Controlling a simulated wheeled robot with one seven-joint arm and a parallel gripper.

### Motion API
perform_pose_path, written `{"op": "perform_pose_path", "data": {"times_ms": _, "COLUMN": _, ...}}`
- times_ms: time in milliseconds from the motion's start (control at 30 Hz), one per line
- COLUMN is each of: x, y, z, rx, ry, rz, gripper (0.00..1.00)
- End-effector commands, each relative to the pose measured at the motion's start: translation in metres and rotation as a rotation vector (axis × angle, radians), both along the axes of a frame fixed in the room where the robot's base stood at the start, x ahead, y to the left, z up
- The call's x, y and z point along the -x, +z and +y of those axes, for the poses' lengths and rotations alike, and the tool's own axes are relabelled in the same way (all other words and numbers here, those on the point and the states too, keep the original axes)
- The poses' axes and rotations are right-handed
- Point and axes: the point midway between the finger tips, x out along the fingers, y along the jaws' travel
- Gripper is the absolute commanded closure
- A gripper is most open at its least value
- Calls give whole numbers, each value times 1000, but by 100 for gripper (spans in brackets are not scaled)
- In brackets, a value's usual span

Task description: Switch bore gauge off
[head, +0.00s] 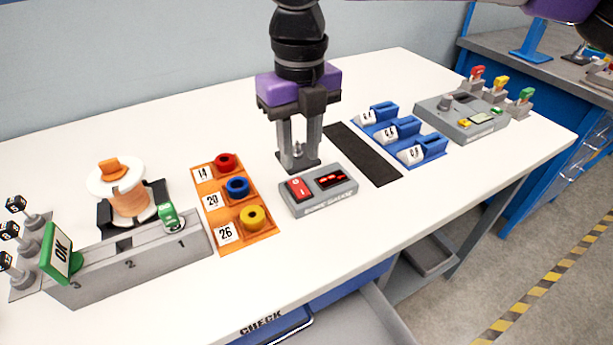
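The bore gauge (319,204) is a small grey box on the white table, with lettering on its front face. Its red rocker switch (298,189) is on the left of its top. A dark display (330,178) with glowing red marks is on the right. My gripper (299,164) points down just behind the box, its fingers apart with a gap between them. A small silver post (297,150) shows between the fingers. I cannot tell whether the fingertips touch the post or the box.
An orange tray (228,238) with red, blue and yellow rings lies left of the gauge. A black strip (362,153) and a blue rack (432,158) are to its right. A grey rail (130,262) and wire spool (130,200) stand farther left. An open drawer (350,322) is below.

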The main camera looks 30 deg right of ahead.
Motion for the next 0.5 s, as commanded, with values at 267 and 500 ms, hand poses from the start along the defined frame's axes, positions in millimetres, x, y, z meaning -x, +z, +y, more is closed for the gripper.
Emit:
{"op": "perform_pose_path", "data": {"times_ms": 267, "x": 4, "y": -22, "z": -2, "rx": 13, "ry": -35, "rz": 15, "gripper": 67}}
{"op": "perform_pose_path", "data": {"times_ms": 500, "x": 4, "y": -58, "z": -1, "rx": 10, "ry": -33, "rz": 14, "gripper": 67}}
